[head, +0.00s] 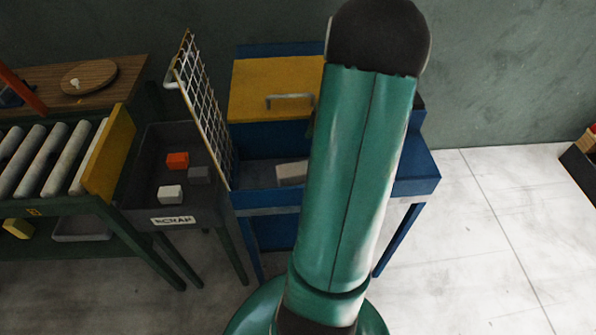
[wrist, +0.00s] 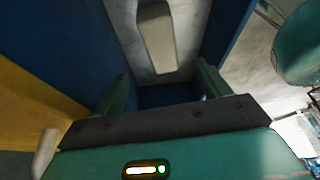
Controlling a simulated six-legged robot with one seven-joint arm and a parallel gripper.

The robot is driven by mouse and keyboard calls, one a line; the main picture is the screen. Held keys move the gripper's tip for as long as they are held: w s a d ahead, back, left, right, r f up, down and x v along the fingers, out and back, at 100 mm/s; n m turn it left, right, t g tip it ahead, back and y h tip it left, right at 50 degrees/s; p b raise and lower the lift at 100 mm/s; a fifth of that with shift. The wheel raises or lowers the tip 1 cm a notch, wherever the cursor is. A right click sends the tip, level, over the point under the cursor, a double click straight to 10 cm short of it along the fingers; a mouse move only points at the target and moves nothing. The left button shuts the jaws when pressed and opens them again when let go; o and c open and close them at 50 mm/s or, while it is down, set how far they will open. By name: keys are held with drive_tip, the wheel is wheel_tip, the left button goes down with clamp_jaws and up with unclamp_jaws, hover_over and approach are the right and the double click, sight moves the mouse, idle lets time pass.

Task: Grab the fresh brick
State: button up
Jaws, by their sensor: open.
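The fresh brick, a pale grey block (head: 291,173), lies in the open bay of the blue press (head: 265,199). My arm hides its right end in the head view. In the wrist view the pale brick (wrist: 158,38) lies on the grey bay floor, beyond the fingertips and roughly in line with the gap between them. My gripper (wrist: 161,85) is open, its two green fingers apart with nothing between them. It does not touch the brick. In the head view my gripper is hidden behind my arm.
The press has a yellow front panel (head: 270,85) with a bar handle; a wire mesh guard (head: 205,105) stands at its left. The dark scrap bin (head: 135,196) holds orange, grey and white blocks. A roller conveyor (head: 45,160) is farther left. Floor (head: 480,240) at right is clear.

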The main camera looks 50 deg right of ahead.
sight(299, 168)
drive_tip(key=x, duration=0.6)
drive_tip(key=shift+a+f, duration=0.15)
drive_tip(key=shift+f, duration=0.05)
drive_tip(key=x, duration=0.5)
drive_tip(key=shift+w+a, duration=0.15)
drive_tip(key=shift+c, duration=0.2)
drive_tip(key=c, duration=1.2)
drive_tip(key=shift+r, duration=0.15)
